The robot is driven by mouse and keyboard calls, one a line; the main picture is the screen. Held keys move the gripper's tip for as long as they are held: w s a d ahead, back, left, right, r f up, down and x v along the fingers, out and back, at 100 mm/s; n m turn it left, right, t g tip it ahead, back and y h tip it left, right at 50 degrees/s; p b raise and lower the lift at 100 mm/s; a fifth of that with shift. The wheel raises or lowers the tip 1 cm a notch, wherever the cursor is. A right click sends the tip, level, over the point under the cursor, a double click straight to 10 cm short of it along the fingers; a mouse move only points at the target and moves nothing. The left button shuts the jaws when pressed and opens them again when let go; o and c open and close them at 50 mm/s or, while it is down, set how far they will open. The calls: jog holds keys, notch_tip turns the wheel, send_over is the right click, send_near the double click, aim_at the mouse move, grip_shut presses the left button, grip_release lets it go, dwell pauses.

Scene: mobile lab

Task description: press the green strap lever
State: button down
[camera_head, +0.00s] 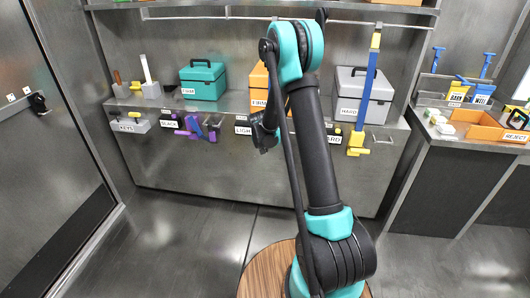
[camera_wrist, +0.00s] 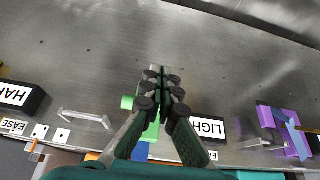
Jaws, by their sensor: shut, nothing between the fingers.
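The green strap lever (camera_wrist: 128,102) shows in the wrist view just left of my gripper's fingers, at the front of the shelf. A green strip (camera_wrist: 151,131) and a bit of blue strap (camera_wrist: 140,152) show behind the fingers. My gripper (camera_wrist: 160,72) is shut and empty, its fingers together in front of the lever and partly covering it. I cannot tell whether they touch it. In the head view my gripper (camera_head: 265,137) is by the shelf front, and I cannot make out the green lever there, where my arm blocks the view.
A purple lever (camera_head: 187,130) is to the left and a yellow lever (camera_head: 357,143) on a blue strap to the right. Teal (camera_head: 203,80) and grey (camera_head: 362,92) cases stand on the shelf. An orange reject tray (camera_head: 487,128) is on the right counter. The floor before the shelf is clear.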

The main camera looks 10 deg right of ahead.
jog(key=shift+s+a+r, duration=0.3)
jog(key=shift+s+r, duration=0.4)
jog(key=shift+s, duration=0.25)
jog(key=shift+s+a+r, duration=0.3)
jog(key=shift+s+r, duration=0.35)
jog(key=shift+s, duration=0.3)
jog(key=shift+r, duration=0.1)
jog(key=s+d+r+n, duration=0.1)
jog(key=s+d+r, duration=0.3)
jog(key=s, duration=0.5)
jog(key=s+d+r+n, duration=0.1)
jog(key=s+r, duration=0.4)
jog(key=s, duration=0.5)
jog(key=s+d+n+g+y, duration=0.1)
jog(key=s, duration=1.6)
jog(key=shift+s+d+f+n+y, duration=0.25)
jog(key=shift+s+f+n+y, duration=0.05)
jog(key=shift+s+f, duration=0.1)
